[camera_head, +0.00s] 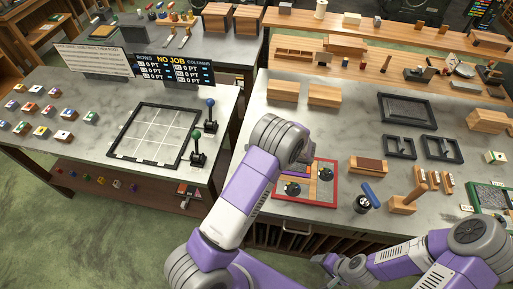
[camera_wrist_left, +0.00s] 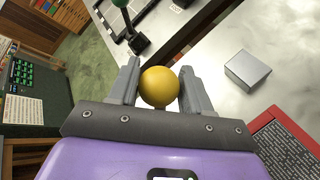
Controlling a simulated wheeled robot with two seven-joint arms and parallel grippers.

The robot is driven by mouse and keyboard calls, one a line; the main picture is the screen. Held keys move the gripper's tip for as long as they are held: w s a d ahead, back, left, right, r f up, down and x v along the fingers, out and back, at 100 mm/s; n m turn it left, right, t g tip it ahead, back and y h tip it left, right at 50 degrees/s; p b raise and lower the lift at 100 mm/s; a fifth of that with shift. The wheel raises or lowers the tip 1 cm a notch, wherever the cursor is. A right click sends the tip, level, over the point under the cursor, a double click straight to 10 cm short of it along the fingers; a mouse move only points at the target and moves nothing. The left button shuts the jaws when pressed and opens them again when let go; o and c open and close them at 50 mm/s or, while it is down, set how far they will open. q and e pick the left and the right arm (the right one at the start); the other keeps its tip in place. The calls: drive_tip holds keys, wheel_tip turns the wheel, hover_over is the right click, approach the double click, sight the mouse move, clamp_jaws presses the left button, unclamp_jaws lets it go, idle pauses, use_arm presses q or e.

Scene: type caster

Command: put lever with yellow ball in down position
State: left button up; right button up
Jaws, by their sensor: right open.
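The yellow ball (camera_wrist_left: 159,87) shows in the left wrist view, between the two grey fingers of my left gripper (camera_wrist_left: 160,85). The fingers sit close on both sides of it; whether they press on it is unclear. The ball hides its lever's shaft and base. In the head view my left arm hides the yellow ball and the left fingers. My right gripper (camera_head: 328,264) is open and low in the head view, in front of the right table, away from the levers.
A lever with a green ball (camera_head: 196,136) and one with a blue ball (camera_head: 210,103) stand beside the black grid frame (camera_head: 120,150) on the left table. A gap separates the two tables. A red-edged board (camera_head: 334,190) lies right of my left arm.

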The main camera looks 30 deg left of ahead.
use_arm(q)
drive_tip(key=o, duration=0.3)
drive_tip(key=shift+w, duration=0.1)
drive_tip(key=shift+d, duration=0.1)
drive_tip(key=b+v, duration=0.1)
drive_tip(key=v, duration=0.6)
drive_tip(key=shift+d+r, duration=0.1)
drive_tip(key=shift+d, duration=0.05)
